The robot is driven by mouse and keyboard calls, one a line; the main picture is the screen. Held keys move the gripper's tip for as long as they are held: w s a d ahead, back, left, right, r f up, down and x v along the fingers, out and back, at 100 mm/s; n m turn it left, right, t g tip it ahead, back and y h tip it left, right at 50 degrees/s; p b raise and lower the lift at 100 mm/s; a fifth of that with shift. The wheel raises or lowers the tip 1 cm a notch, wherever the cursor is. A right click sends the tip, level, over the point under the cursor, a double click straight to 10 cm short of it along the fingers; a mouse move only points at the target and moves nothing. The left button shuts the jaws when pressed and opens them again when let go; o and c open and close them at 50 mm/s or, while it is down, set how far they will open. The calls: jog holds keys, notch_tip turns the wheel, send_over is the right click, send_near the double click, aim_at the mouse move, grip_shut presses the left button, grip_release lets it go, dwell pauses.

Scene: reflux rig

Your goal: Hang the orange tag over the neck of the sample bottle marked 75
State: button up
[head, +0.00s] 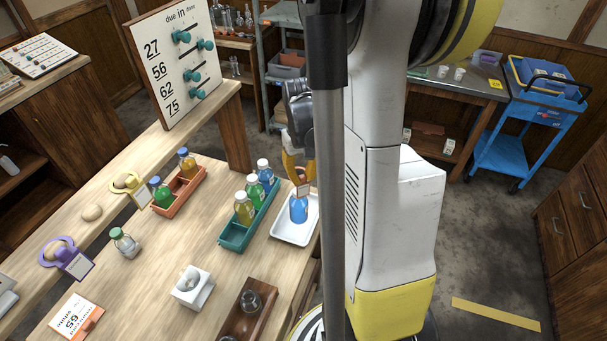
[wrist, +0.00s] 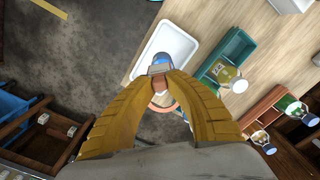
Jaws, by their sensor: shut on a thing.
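My gripper (head: 298,168) is shut on the orange tag (wrist: 165,107), just above a bottle of blue liquid (head: 298,208) on a white tray (head: 282,231). In the wrist view the fingertips (wrist: 160,73) meet in front of this bottle (wrist: 160,58). The tag's orange ring shows partly below the fingertips, and a pale plate (head: 303,189) shows by the bottle's top in the head view. I cannot tell whether the ring is around the neck.
A teal rack (head: 233,240) with several bottles stands close left of the tray. An orange rack (head: 180,199) holds two bottles. Yellow (head: 127,182) and purple (head: 62,255) tags hang on knobs at the left. A white holder (head: 193,288) and wooden rack (head: 262,318) stand in front.

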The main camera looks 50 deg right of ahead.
jog(key=b, duration=0.4)
send_over(302, 208)
jog(key=shift+f, duration=2.65)
jog(key=shift+r+p, duration=0.15)
jog(key=shift+p, duration=0.15)
jog(key=shift+f+b, duration=0.55)
jog(key=shift+f, duration=0.1)
jog(key=shift+f+b, duration=0.8)
jog(key=shift+b, duration=0.15)
jog(key=o, duration=0.8)
jog(key=shift+o, duration=0.2)
